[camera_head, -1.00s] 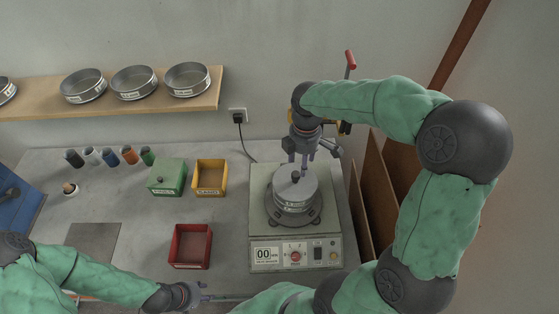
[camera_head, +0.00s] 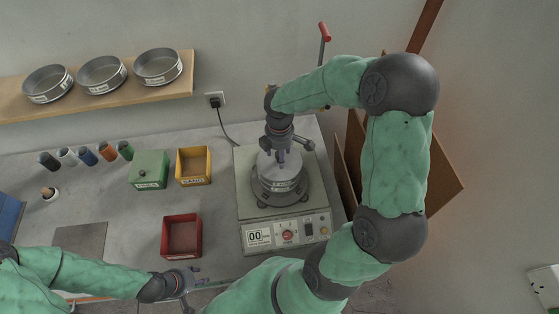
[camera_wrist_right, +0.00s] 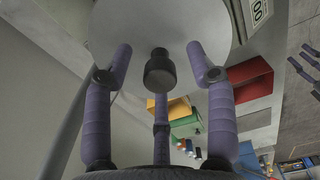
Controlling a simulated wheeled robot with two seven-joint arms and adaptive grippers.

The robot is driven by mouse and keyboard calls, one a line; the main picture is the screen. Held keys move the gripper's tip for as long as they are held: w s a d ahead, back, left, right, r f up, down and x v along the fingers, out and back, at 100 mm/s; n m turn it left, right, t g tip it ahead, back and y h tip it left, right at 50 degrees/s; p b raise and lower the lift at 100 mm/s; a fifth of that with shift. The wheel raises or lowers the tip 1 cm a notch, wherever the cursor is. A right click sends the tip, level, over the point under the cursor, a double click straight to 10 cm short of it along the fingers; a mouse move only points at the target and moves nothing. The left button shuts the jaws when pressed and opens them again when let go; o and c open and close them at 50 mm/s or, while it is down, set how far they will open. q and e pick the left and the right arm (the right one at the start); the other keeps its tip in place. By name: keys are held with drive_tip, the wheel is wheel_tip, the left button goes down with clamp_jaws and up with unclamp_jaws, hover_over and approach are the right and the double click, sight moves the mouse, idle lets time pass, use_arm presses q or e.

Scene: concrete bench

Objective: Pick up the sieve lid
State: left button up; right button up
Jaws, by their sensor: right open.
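The sieve lid (camera_head: 265,162) is a round pale metal disc with a black knob (camera_wrist_right: 160,72). It sits on top of the sieve stack (camera_head: 283,186) on the shaker machine. My right gripper (camera_head: 281,154) is directly above the lid, pointing down. In the right wrist view its purple fingers are spread around the knob, with gaps between them and it. The gripper is open and holds nothing. It hides part of the lid in the head view. My left gripper (camera_head: 196,283) is low by the bench's front edge, away from the lid; its finger opening is too small to judge.
The shaker (camera_head: 260,238) has a front control panel. A red bin (camera_head: 182,236), a yellow bin (camera_head: 194,166) and a green box (camera_head: 150,170) stand left of it. Several small bottles and a shelf (camera_head: 100,103) with sieves are further left. Boards (camera_head: 350,165) lean at the right.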

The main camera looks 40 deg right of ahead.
drive_tip(key=shift+f, duration=0.65)
clamp_jaws()
drive_tip(key=shift+r, duration=0.1)
